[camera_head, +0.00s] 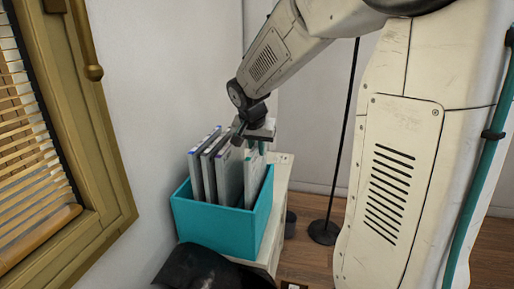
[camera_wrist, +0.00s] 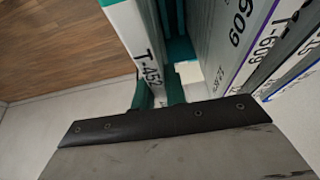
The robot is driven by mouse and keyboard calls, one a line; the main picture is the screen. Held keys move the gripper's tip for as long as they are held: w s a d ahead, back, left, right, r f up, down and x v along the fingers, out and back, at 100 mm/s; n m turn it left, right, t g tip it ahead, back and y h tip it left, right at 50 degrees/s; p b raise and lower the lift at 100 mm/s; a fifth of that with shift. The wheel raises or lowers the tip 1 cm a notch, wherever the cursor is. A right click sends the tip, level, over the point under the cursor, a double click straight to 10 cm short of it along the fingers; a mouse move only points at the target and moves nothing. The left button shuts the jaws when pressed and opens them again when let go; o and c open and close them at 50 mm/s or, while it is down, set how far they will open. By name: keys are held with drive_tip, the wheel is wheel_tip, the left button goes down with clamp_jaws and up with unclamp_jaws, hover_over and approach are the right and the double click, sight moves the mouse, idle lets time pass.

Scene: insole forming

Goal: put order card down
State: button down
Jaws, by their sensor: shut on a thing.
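The order card (camera_head: 250,176) is a pale, thin upright piece with a teal top edge, at the right end of a turquoise box (camera_head: 212,222). In the wrist view a white spine marked T-452 (camera_wrist: 139,42), with teal edging, appears to be this card. My gripper (camera_head: 256,150) points down over the box and is shut on the card's upper end.
Several grey-white folders (camera_head: 209,167) lean upright in the box, left of the card; one reads T-609 (camera_wrist: 263,45) in the wrist view. The box stands on a white cabinet (camera_head: 279,200) near the wall. A dark, rounded object (camera_head: 205,268) is in front. A black pole stands right.

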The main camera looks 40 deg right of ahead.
drive_tip(key=c, duration=1.4)
unclamp_jaws()
drive_tip(key=shift+c, duration=0.2)
drive_tip(key=v, duration=1.1)
drive_tip(key=shift+s+a+r, duration=0.1)
drive_tip(key=shift+s+r, duration=0.05)
drive_tip(key=shift+r, duration=0.15)
drive_tip(key=s+a+f+n+y, duration=0.1)
drive_tip(key=s+a+f+n, duration=0.1)
drive_tip(key=s, duration=0.6)
drive_tip(key=s+a+f+n+g+y, duration=0.1)
drive_tip(key=s+a+f+n, duration=0.2)
drive_tip(key=s+a+n, duration=0.2)
drive_tip(key=s+a+f+n+y, duration=0.1)
drive_tip(key=s+a+f+n, duration=0.1)
drive_tip(key=s+a, duration=0.4)
drive_tip(key=s+n, duration=0.1)
drive_tip(key=s, duration=0.4)
drive_tip(key=shift+s+f+n+g+y, duration=0.2)
drive_tip(key=shift+f+n+g+y, duration=0.1)
drive_tip(key=shift+f, duration=0.1)
drive_tip(key=shift+a, duration=0.1)
